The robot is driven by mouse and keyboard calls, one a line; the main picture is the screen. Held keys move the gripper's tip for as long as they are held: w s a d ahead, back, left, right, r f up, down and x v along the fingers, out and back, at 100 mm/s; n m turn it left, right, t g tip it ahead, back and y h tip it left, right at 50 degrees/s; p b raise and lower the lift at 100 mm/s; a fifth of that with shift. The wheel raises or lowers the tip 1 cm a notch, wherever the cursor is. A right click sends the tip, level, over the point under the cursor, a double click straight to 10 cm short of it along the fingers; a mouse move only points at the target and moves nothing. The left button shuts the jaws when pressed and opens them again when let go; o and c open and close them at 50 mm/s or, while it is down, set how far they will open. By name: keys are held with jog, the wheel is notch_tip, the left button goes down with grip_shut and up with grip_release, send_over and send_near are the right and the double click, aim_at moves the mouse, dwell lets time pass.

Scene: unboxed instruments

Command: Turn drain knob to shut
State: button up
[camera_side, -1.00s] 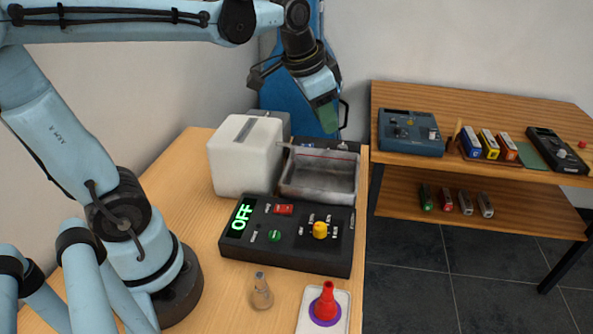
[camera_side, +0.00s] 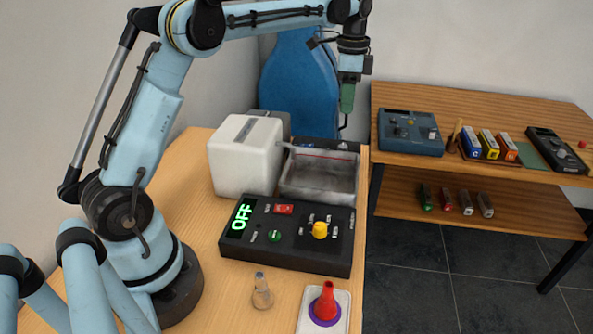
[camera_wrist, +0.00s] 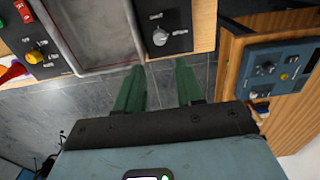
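A pale knob (camera_wrist: 160,37) sits on a small dark panel (camera_wrist: 185,38) beside the basin in the wrist view. In the side view the panel (camera_side: 325,144) shows only partly behind the grey basin (camera_side: 318,195). My gripper (camera_side: 347,108) points down, above and behind the basin's right end. In the wrist view its two green fingers (camera_wrist: 158,65) are apart with nothing between them. The knob appears just beyond the fingertips and is not touched.
A dark control box (camera_side: 285,258) with a yellow knob (camera_side: 320,230) and a green OFF display stands in front of the basin. A white box (camera_side: 243,160) is left of it, a blue bottle-shaped thing (camera_side: 300,85) behind. A wooden shelf (camera_side: 470,165) with instruments stands right, beyond a floor gap.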

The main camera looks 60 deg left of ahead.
aim_at(343, 146)
notch_tip(343, 146, down, 12)
jog(key=shift+r, duration=0.1)
dwell(0.5)
grip_shut()
